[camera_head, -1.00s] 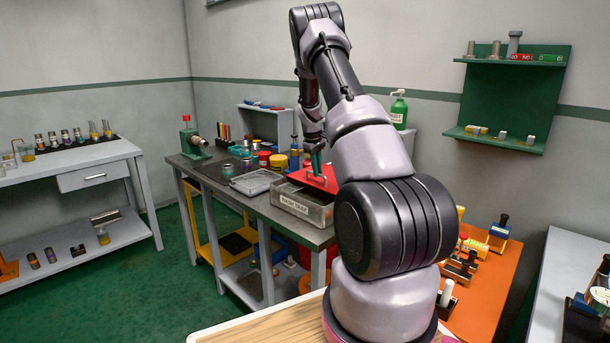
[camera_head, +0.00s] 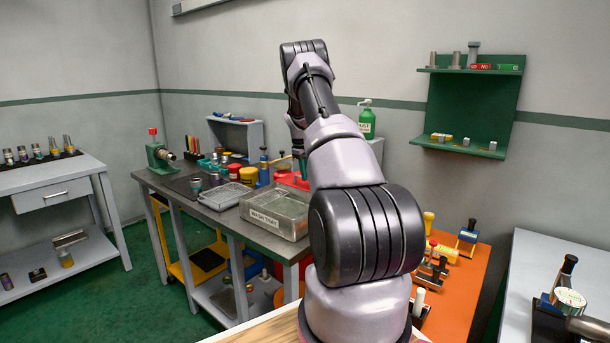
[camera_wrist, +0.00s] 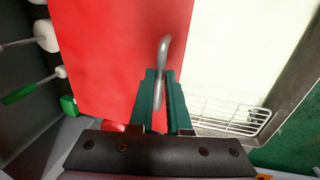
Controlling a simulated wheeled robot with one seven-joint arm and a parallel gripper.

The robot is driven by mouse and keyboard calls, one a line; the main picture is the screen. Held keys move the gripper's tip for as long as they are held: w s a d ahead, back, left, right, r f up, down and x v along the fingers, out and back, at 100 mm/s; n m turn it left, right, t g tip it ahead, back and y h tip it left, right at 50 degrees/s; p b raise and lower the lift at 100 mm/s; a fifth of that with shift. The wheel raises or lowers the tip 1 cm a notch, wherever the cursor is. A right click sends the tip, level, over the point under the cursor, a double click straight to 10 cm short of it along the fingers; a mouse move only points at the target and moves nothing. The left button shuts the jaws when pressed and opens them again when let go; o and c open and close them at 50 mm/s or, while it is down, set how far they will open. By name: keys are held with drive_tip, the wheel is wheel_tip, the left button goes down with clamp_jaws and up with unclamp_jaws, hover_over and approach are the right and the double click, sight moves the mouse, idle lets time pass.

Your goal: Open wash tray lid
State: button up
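The wash tray (camera_head: 272,216) is a grey metal box with a label on its front, standing at the right end of the grey workbench. Its open top shows in the head view, with the red lid (camera_head: 291,182) at its back, partly hidden by my arm. In the wrist view the red lid (camera_wrist: 110,60) fills the left and middle. A pale area and a wire rack (camera_wrist: 230,113) lie to its right. My gripper (camera_wrist: 160,76) has its teal fingers close together around the lid's grey bent handle (camera_wrist: 165,46). The fingertips are mostly hidden in the head view.
A grey shallow tray (camera_head: 222,195), a yellow tub (camera_head: 249,176) and several small jars stand left of the wash tray. A green pump bottle (camera_head: 367,120) is behind my arm. An orange bench (camera_head: 455,290) with vises is at the right. Green floor is free at the left.

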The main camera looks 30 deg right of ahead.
drive_tip(key=o, duration=0.4)
drive_tip(key=shift+c, duration=0.2)
drive_tip(key=shift+r, duration=0.1)
wheel_tip(320, 180, up, 10)
drive_tip(key=a, duration=0.2)
drive_tip(key=shift+s+r, duration=0.15)
drive_tip(key=shift+s, duration=0.2)
